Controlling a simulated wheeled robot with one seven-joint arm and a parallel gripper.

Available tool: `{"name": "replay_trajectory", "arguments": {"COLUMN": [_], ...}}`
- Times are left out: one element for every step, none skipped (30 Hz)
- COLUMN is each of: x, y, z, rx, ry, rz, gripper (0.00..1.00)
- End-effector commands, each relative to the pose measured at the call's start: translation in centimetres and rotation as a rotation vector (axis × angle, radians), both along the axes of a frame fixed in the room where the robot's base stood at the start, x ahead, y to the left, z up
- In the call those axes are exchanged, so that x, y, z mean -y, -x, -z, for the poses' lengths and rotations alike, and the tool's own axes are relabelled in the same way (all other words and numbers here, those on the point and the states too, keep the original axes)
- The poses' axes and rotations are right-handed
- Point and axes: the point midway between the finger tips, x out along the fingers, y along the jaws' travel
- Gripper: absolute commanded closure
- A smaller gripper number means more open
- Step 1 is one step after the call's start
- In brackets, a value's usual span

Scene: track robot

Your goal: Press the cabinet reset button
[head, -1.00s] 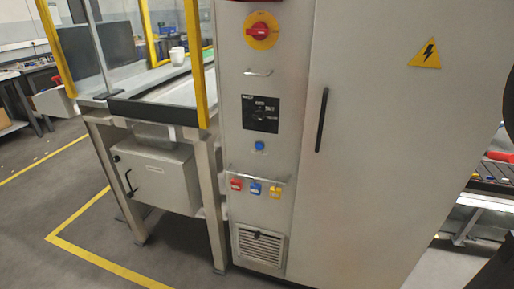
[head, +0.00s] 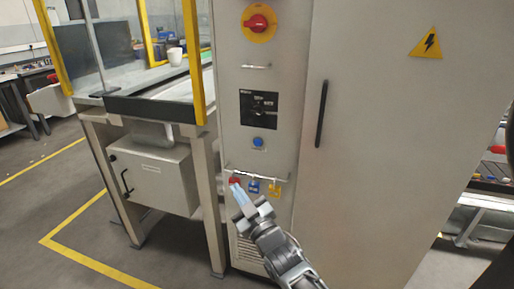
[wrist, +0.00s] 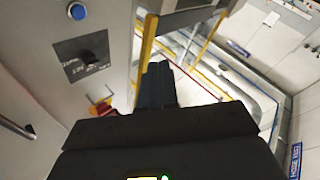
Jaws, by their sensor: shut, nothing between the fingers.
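The cabinet (head: 380,170) is a tall light-grey enclosure with a narrow control column on its left side. A round blue button (head: 257,142) sits on that column below a black selector panel (head: 259,109). The blue button also shows at the top left of the wrist view (wrist: 77,11). My gripper (head: 236,190) is shut and empty. In the head view it appears below and slightly left of the blue button, overlapping the row of coloured tags. It looks apart from the button.
A red rotary switch on a yellow disc (head: 259,21) is high on the column. Red, blue and yellow tags (head: 274,191) hang from a rail below the button. A long black door handle (head: 321,113) is to the right. A framed workstation (head: 150,105) stands at left.

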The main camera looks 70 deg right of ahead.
Motion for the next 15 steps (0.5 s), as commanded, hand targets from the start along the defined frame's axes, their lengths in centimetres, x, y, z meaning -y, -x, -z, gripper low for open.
{"name": "replay_trajectory", "arguments": {"x": [2.5, 3.6, 4.8, 5.7, 6.4, 7.2, 7.7, 8.1, 8.5, 8.6, 8.7, 8.8, 8.8, 8.8, 8.8], "y": [-0.6, -0.8, -1.1, -1.2, -1.4, -1.5, -1.5, -1.6, -1.6, -1.6, -1.6, -1.6, -1.6, -1.6, -1.6], "z": [-0.6, -0.8, -1.2, -1.5, -1.7, -2.0, -2.1, -2.3, -2.4, -2.5, -2.5, -2.5, -2.5, -2.5, -2.5], "rx": [0.010, 0.013, 0.015, 0.017, 0.017, 0.018, 0.019, 0.019, 0.019, 0.019, 0.019, 0.019, 0.019, 0.019, 0.019], "ry": [0.028, 0.040, 0.057, 0.066, 0.076, 0.085, 0.091, 0.095, 0.100, 0.102, 0.104, 0.105, 0.105, 0.105, 0.104], "rz": [0.034, 0.050, 0.067, 0.080, 0.089, 0.100, 0.107, 0.112, 0.117, 0.119, 0.120, 0.121, 0.121, 0.121, 0.121], "gripper": [1.00, 1.00, 1.00, 1.00, 1.00, 1.00, 1.00, 1.00, 1.00, 1.00, 1.00, 1.00, 1.00, 1.00, 1.00]}}
